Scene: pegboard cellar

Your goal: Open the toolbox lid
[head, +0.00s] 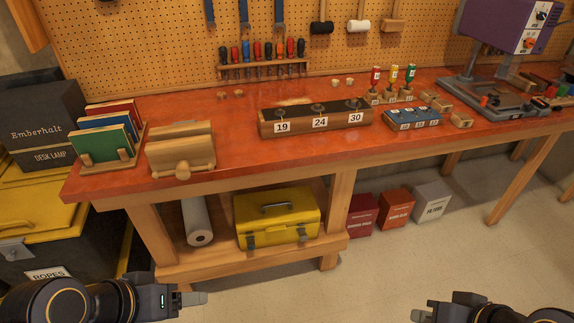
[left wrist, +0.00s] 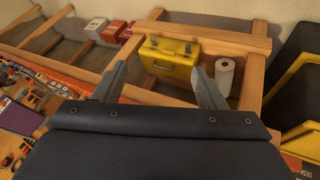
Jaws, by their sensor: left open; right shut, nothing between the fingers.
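The yellow toolbox (head: 277,216) sits on the low shelf under the workbench, with its lid closed. It has a dark handle on top and two grey latches on its front. It also shows in the left wrist view (left wrist: 168,60), beyond my fingers. My left gripper (head: 196,298) is at the lower left of the head view, in front of the shelf and apart from the toolbox. In the left wrist view its two fingers (left wrist: 160,85) are spread with nothing between them. My right gripper (head: 425,311) is at the bottom right, shut and empty, far from the toolbox.
Red and grey boxes (head: 397,209) stand on the floor to the right. A yellow-lidded ropes bin (head: 45,225) is at left. The front floor is clear.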

